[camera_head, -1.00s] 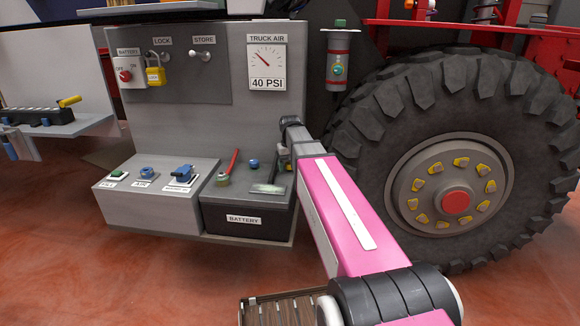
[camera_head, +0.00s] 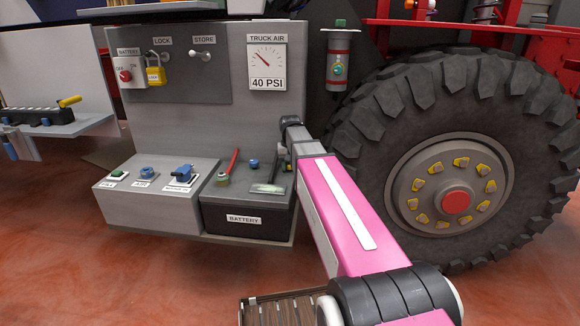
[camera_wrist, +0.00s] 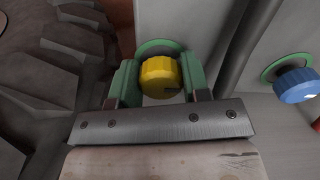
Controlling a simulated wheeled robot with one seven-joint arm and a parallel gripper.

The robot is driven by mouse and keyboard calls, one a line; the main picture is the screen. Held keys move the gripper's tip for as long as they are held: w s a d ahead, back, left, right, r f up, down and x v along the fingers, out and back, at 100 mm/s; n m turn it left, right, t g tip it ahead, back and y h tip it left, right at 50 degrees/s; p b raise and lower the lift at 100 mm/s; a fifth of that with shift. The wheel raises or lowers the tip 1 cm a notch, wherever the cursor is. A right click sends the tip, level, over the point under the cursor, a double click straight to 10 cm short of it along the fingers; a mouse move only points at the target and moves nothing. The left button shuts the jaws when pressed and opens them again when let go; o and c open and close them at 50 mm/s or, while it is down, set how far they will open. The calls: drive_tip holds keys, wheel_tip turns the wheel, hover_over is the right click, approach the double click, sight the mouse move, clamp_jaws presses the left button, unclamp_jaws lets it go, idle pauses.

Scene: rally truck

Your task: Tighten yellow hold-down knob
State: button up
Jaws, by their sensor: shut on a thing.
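The yellow hold-down knob (camera_wrist: 159,74) shows in the wrist view, round with a ridged side, in front of a green ring on a pale grey surface. My gripper (camera_wrist: 157,80) has its two green fingers on either side of the knob and is shut on it. In the head view my gripper (camera_head: 284,160) is small at the battery box's right end, and my arm hides the knob there. The battery box (camera_head: 247,219) is dark with a grey top and a BATTERY label.
A blue knob (camera_wrist: 297,86) is right of my gripper in the wrist view. A red-handled part (camera_head: 233,163) stands on the box top. The big tyre (camera_head: 400,110) is close to my arm's right. A panel with a gauge (camera_head: 267,59) rises behind.

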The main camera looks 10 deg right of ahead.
drive_tip(key=o, duration=0.9)
drive_tip(key=shift+o, duration=0.2)
drive_tip(key=shift+r, duration=0.15)
wheel_tip(320, 180, up, 11)
drive_tip(key=shift+f, duration=0.2)
